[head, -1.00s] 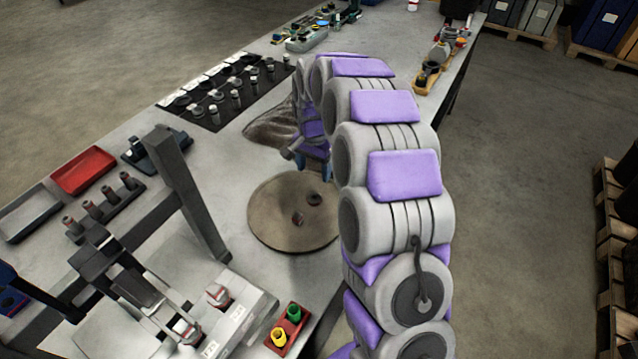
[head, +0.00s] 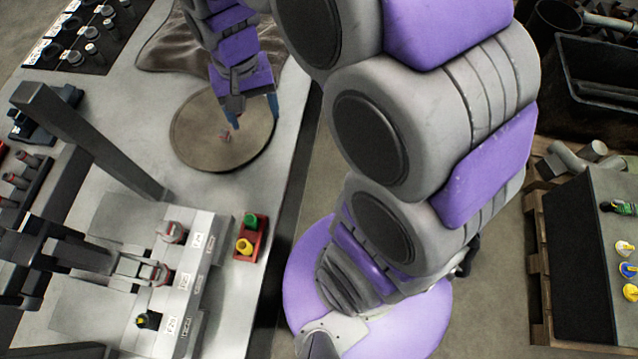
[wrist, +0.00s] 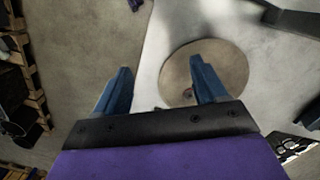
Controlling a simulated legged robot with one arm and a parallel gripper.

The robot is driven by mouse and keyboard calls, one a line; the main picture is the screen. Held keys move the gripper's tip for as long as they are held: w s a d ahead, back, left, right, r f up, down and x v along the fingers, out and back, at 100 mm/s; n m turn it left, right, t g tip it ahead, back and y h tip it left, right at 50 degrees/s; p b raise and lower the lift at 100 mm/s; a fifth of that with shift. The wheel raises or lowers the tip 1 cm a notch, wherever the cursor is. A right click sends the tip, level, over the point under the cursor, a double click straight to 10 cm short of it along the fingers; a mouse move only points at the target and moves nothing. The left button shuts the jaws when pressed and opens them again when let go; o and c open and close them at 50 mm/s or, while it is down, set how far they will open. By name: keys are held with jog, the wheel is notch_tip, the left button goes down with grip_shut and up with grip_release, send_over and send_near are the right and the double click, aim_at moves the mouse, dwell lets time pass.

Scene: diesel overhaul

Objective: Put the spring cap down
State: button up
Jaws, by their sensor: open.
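My gripper (head: 254,108) is open above the right edge of a round brown mat (head: 190,150) on the bench. In the wrist view its two blue fingers (wrist: 160,66) are spread wide, with nothing held between them. A small reddish-brown part (head: 226,137), perhaps the spring cap, lies on the mat, just left of the fingers and apart from them as far as I can tell. In the wrist view a small dark piece (wrist: 188,93) shows on the mat (wrist: 232,58) beside the right finger, which partly hides the mat.
A grey fixture with labelled blocks (head: 185,265) and a red tray with green and yellow caps (head: 250,240) stand at the front. A dark upright post (head: 90,140) rises left of the mat. A brown cloth (head: 180,45) lies behind it. Floor lies right of the bench.

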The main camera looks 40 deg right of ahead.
jog(key=s+n, duration=0.3)
jog(key=s, duration=1.7)
jog(key=shift+d+f+n+g, duration=0.15)
jog(key=shift+d+n+g, duration=0.15)
jog(key=shift+d+g, duration=0.15)
